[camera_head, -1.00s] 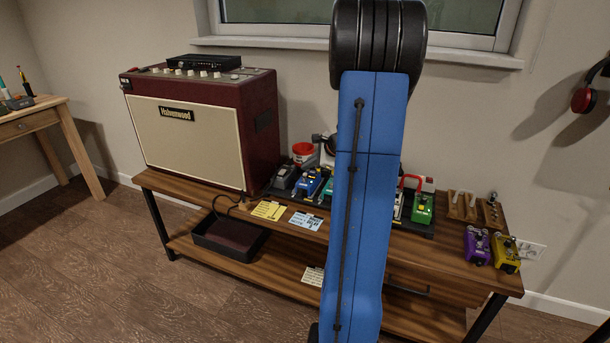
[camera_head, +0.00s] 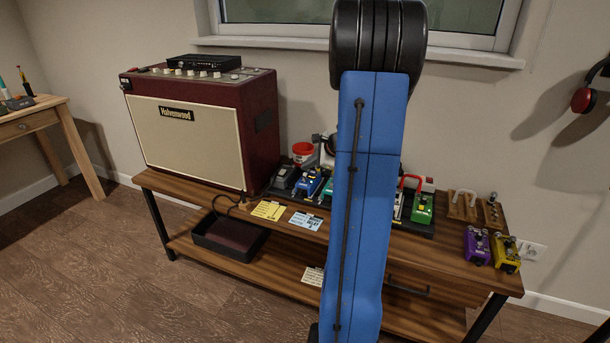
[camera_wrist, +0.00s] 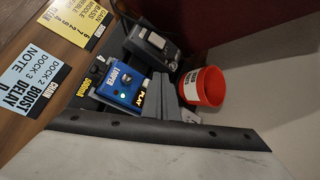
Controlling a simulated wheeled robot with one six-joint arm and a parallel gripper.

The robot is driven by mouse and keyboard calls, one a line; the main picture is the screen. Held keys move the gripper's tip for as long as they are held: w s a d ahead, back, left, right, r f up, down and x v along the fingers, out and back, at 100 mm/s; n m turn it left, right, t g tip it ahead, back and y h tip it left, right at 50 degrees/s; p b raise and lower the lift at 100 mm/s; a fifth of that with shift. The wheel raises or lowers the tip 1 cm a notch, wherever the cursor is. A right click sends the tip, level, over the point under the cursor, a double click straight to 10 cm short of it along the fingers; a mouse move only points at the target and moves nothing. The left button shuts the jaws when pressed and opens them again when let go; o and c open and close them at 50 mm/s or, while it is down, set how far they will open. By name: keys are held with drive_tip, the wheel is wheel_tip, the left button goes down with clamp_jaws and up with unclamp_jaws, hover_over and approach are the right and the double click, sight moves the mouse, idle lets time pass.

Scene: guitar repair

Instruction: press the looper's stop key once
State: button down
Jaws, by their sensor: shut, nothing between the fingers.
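The looper (camera_wrist: 120,88) is a blue pedal with a small lit lamp and a "PLAY" label near its edge. It also shows in the head view (camera_head: 307,184), on the pedalboard left of my blue arm. My gripper (camera_wrist: 161,86) appears in the wrist view as grey fingers close together, shut and empty. Its fingers lie in the picture beside the looper's "PLAY" end. I cannot tell whether they touch the pedal. No stop key can be made out; that side of the looper is partly covered by the fingers.
A dark grey pedal (camera_wrist: 151,43) sits beside the looper, with a red tub (camera_wrist: 206,86) behind. Yellow (camera_head: 268,210) and blue (camera_head: 305,221) note cards lie at the bench's front. The amplifier (camera_head: 200,125) stands left. My arm hides the pedalboard's middle.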

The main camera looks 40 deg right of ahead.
drive_tip(key=shift+f, duration=0.25)
idle(0.4)
drive_tip(key=shift+f, duration=0.15)
drive_tip(key=shift+f, duration=0.45)
idle(0.8)
drive_tip(key=shift+r, duration=0.15)
idle(0.3)
drive_tip(key=shift+r, duration=0.7)
wheel_tip(320, 180, up, 5)
idle(0.6)
idle(0.7)
